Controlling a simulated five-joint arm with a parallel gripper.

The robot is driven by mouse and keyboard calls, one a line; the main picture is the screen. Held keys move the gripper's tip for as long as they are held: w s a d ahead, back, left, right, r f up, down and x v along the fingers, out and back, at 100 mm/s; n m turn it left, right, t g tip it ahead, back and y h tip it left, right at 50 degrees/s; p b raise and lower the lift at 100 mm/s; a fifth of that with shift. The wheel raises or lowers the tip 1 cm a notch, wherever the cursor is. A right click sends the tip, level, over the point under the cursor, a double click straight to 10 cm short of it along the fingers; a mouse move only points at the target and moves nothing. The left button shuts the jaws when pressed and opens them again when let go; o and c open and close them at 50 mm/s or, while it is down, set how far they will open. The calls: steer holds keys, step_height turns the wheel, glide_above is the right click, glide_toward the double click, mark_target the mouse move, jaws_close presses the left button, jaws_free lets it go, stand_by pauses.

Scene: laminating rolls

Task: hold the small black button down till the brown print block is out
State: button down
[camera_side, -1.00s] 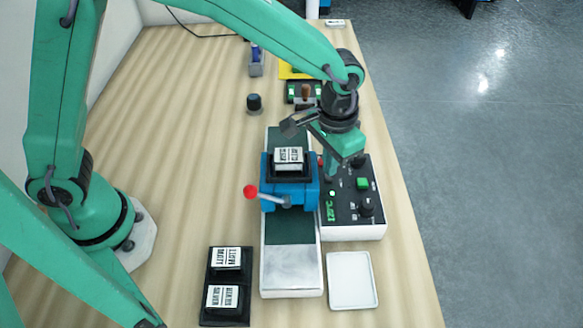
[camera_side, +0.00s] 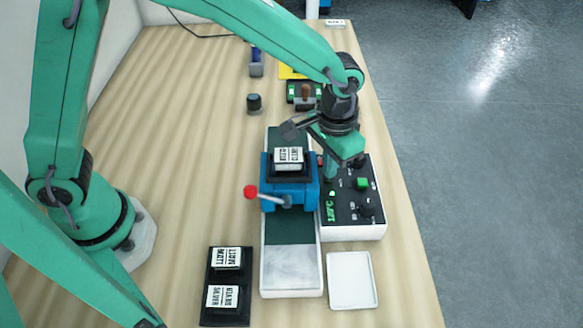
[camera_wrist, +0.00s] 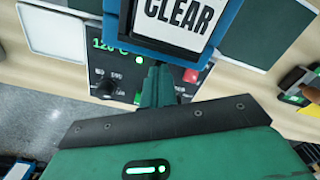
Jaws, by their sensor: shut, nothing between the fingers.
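My gripper (camera_side: 331,178) is shut and empty, pointing down at the left side of the black-topped control box (camera_side: 346,205). In the wrist view its closed fingers (camera_wrist: 157,85) reach over the panel, between the green readout and a red button (camera_wrist: 191,75). I cannot pick out the small black button; the fingers may cover it, and contact cannot be told. The blue press (camera_side: 300,196) beside the box carries a white block marked CLEAR (camera_wrist: 178,18). I cannot identify the brown print block for certain; a small brown-topped piece (camera_side: 304,91) stands farther back.
The press has a red-knobbed lever (camera_side: 250,192) on its left. A green button (camera_side: 362,183) and a black knob (camera_side: 367,206) sit on the box. A white tray (camera_side: 352,302) and a black holder (camera_side: 212,290) with two labelled blocks lie in front.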

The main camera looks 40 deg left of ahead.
steer(key=shift+f, duration=0.7)
stand_by(0.6)
steer(key=shift+r, duration=0.1)
stand_by(4.1)
steer(key=shift+r, duration=3.45)
